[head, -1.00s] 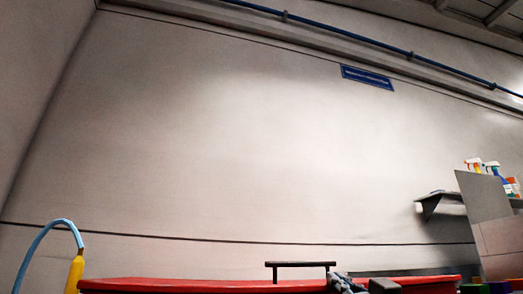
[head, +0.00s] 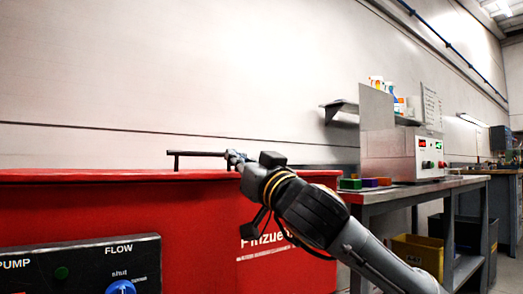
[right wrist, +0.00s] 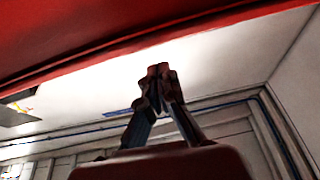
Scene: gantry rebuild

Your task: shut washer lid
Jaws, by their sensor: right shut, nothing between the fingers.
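The red washer (head: 120,225) fills the lower left of the head view. Its red lid (head: 90,175) lies level along the top, seen almost edge-on; I cannot tell whether it is fully seated. A dark bar handle (head: 198,153) stands on the lid. My right gripper (head: 232,157) is at the handle's right end; whether it touches is unclear. In the right wrist view my right gripper (right wrist: 158,70) has its fingertips together with nothing between them, just below a red surface (right wrist: 120,30) in the picture. My left gripper is not in view.
A black control panel (head: 85,265) with a blue knob (head: 121,287) is on the washer's front. To the right is a grey bench (head: 405,190) with coloured blocks (head: 370,183) and a white instrument box (head: 425,157). A yellow bin (head: 415,250) sits under it.

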